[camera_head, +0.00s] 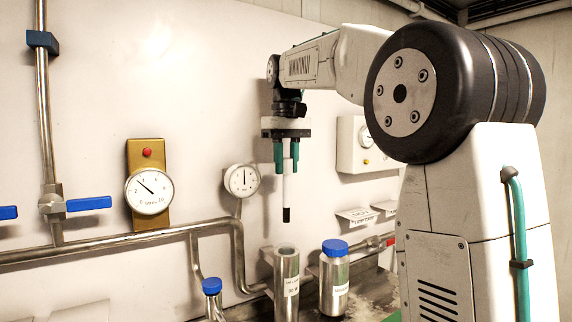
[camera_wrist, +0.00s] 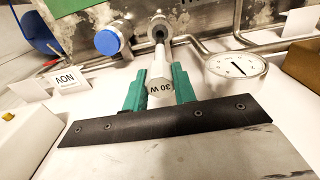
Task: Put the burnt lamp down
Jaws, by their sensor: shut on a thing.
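The burnt lamp (camera_head: 287,190), a slim white tube with a black lower end, hangs upright in my gripper (camera_head: 286,160). In the wrist view the lamp (camera_wrist: 159,72) shows its top marked "30 W" between the green fingers of my gripper (camera_wrist: 160,90), which are shut on it. An open steel cylinder (camera_head: 287,274) with a label stands below the lamp, with a clear gap between them in the head view. In the wrist view the cylinder's open mouth (camera_wrist: 160,30) shows beyond the lamp's far end.
A steel canister (camera_head: 334,285) with a blue cap stands right of the open cylinder. A smaller blue-capped one (camera_head: 212,288) is at left. Pipes (camera_head: 120,241) and gauges (camera_head: 149,192) line the wall behind. Small label cards (camera_head: 357,215) and a white box (camera_head: 360,150) are at right.

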